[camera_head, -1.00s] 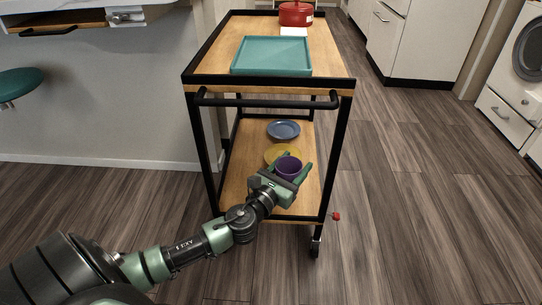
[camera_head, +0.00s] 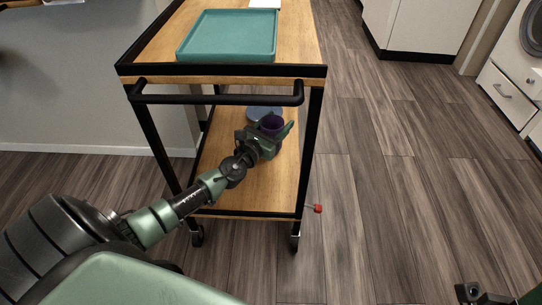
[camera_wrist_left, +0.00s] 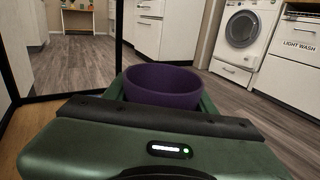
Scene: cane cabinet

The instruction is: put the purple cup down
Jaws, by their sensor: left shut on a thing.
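The purple cup (camera_head: 271,124) is between the fingers of my left gripper (camera_head: 276,132), which is shut on it. The cup is upright, over the lower wooden shelf (camera_head: 235,185) of the cart. I cannot tell whether its base touches anything. In the left wrist view the cup (camera_wrist_left: 163,86) shows its rim and outer side just beyond the gripper's dark edge. A blue plate (camera_head: 262,111) lies on the lower shelf behind the cup, partly hidden. The yellow plate is hidden behind my gripper. A small part of what seems to be my right gripper shows at the bottom right corner.
A teal tray (camera_head: 228,35) sits on the cart's top shelf. The cart's black handle (camera_head: 217,99) and posts stand close around my left arm. The floor to the right is clear.

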